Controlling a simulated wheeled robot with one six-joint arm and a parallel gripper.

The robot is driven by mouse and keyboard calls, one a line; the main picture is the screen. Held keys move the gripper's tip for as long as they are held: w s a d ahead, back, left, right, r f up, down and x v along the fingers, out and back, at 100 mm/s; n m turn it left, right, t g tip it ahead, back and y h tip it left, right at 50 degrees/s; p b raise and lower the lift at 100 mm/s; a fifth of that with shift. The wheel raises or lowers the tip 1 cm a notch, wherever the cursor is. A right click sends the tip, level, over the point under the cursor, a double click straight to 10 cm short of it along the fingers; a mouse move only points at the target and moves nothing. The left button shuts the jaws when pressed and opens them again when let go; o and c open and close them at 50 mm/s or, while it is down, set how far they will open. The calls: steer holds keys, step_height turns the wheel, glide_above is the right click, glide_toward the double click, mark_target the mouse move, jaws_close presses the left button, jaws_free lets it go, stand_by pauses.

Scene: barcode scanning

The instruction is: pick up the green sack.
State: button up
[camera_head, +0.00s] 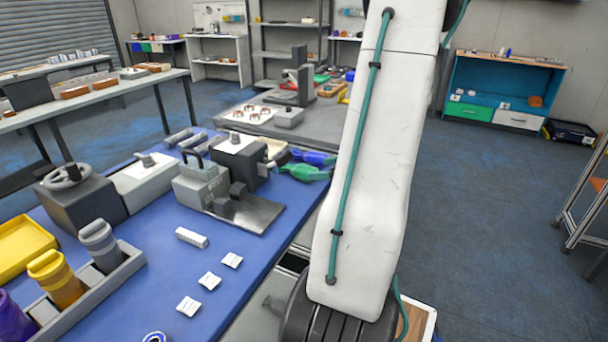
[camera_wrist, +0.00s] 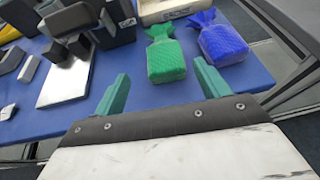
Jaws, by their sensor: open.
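The green sack (camera_wrist: 166,62) lies on the blue table in the wrist view, ahead of my gripper and between the lines of its two fingers. Its gathered top points away from me. In the head view the green sack (camera_head: 303,172) shows near the table's right edge, partly hidden by my arm. My gripper (camera_wrist: 162,90) has two green fingers spread wide apart, with nothing between them. The fingertips are short of the sack and apart from it. My gripper is hidden in the head view.
A blue sack (camera_wrist: 222,42) lies close to the right of the green one. A grey metal plate with a dark device (camera_wrist: 66,78) is on the left. A beige tray (camera_wrist: 168,10) is behind. Bare blue table (camera_wrist: 255,75) shows at the right, near its edge.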

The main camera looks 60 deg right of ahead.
mark_target(308, 169)
steer(key=x, duration=0.7)
steer(key=shift+w+d+f, duration=0.2)
steer(key=shift+d, duration=0.1)
steer(key=c, duration=1.2)
